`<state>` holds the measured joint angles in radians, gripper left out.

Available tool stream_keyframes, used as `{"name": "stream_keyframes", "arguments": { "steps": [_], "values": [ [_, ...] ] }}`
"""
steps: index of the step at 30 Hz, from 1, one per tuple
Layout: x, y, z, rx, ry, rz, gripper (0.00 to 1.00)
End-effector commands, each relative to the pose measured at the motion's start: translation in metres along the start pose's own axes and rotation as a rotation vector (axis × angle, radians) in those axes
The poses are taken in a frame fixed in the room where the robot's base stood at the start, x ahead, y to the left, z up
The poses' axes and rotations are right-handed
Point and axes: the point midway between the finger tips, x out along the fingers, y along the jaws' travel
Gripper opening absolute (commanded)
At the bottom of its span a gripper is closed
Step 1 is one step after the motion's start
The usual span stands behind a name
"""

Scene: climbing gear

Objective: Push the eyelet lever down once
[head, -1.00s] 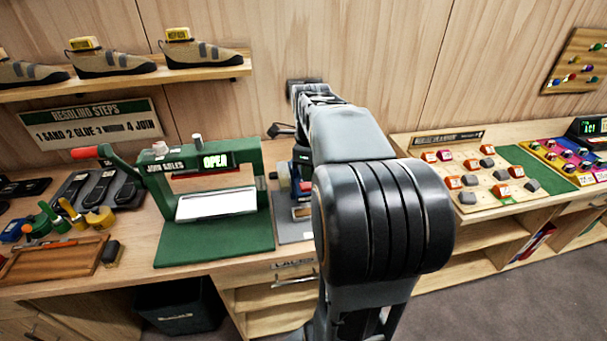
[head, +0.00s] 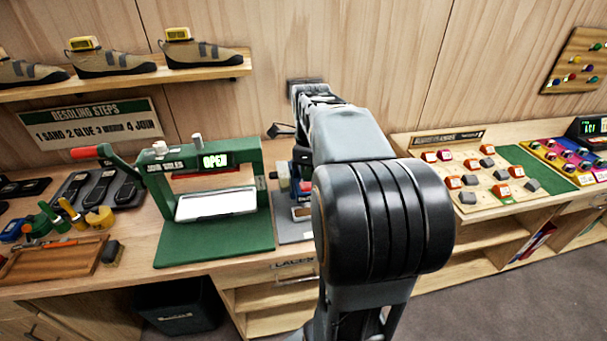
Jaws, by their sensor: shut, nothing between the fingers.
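A small bench machine (head: 302,190) with blue and dark parts stands on a grey base, just right of the green press. My arm covers most of it, so I cannot tell for sure that it is the eyelet machine. A short black handle-like part (head: 280,130) sticks out to the left above it, beside my arm. I cannot tell if this is the eyelet lever or how far down it is. My arm reaches away from the camera towards the wall. My gripper is hidden behind my own arm, so contact with the lever cannot be seen.
A green press (head: 225,250) with an "OPEN" display and a red-gripped handle stands to the left. A wooden tray (head: 75,268) and tools lie further left. A board of small blocks (head: 465,200) lies to the right. A shoe shelf (head: 130,82) hangs above left.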

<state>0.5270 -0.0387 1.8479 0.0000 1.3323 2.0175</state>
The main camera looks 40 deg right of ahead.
Motion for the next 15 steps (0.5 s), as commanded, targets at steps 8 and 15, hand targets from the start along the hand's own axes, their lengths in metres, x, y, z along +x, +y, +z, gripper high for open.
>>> {"name": "stream_keyframes", "arguments": {
  "steps": [8,15],
  "values": [
    [0.016,0.001,0.0,0.0,0.0,0.0,0.0],
    [0.028,0.001,-0.001,0.0,0.0,0.0,0.0]
  ]
}}
